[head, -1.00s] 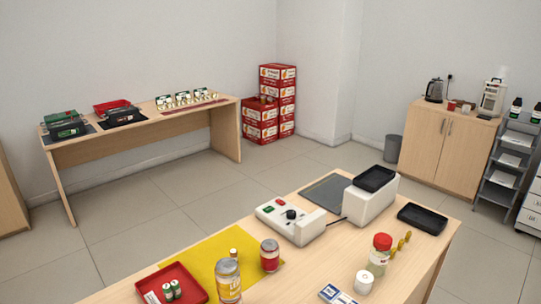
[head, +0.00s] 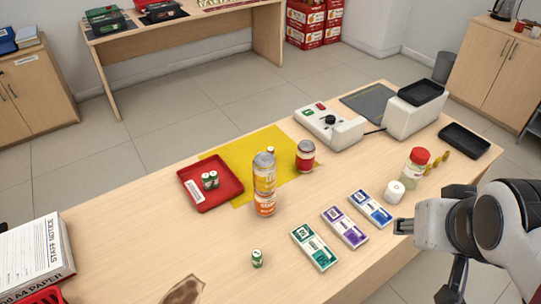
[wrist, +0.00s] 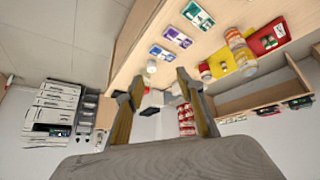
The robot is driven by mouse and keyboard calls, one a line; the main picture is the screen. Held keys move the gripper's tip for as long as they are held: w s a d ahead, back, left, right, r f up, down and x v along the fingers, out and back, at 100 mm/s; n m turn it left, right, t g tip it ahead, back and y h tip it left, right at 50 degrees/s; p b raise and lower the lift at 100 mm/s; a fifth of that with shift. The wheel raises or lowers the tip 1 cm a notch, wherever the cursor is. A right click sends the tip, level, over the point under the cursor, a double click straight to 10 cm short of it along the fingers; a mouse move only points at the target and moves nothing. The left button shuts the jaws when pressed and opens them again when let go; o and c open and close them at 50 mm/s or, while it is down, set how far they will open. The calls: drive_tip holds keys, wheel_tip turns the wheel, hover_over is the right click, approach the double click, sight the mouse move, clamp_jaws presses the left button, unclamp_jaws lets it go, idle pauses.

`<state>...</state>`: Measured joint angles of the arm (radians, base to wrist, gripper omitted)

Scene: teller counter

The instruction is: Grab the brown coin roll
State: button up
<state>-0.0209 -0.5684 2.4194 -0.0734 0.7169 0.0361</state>
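A small roll with a brownish top (head: 270,150) shows partly behind the tall can on the yellow mat; it is too small to be sure it is the brown coin roll. Two green-and-white coin rolls (head: 210,180) stand in the red tray (head: 222,203). Another green-and-white roll (head: 257,258) stands on the near counter. My arm is at the right of the head view, beyond the counter's near edge. In the wrist view my gripper (wrist: 157,88) has its two fingers spread, with nothing held between them and the counter turned over above.
A tall orange-and-yellow can stack (head: 264,185) and a red can (head: 305,157) stand by the yellow mat (head: 235,150). Green, purple and blue packs (head: 344,226), a white roll (head: 394,192) and a red-lidded jar (head: 416,167) lie nearer my arm.

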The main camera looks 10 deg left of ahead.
drive_tip(key=w+a+f+n+t+y, duration=0.1)
drive_tip(key=w+a+f, duration=0.15)
drive_tip(key=w, duration=0.75)
drive_tip(key=w+a+f+n+t, duration=0.1)
drive_tip(key=w+a, duration=0.2)
drive_tip(key=w, duration=0.7)
drive_tip(key=w+a+f+n+t+y, duration=0.1)
drive_tip(key=w+a+f+t, duration=0.15)
drive_tip(key=w, duration=0.85)
drive_tip(key=n+g+y, duration=0.1)
drive_tip(key=n+y, duration=0.4)
drive_tip(key=y, duration=0.3)
approach(272, 153)
drive_tip(key=shift+r+v, duration=0.2)
drive_tip(key=shift+v, duration=0.85)
drive_tip(key=shift+w, duration=0.15)
drive_tip(key=shift+x, duration=3.3)
drive_tip(key=shift+a+f, duration=0.1)
drive_tip(key=shift+f, duration=0.1)
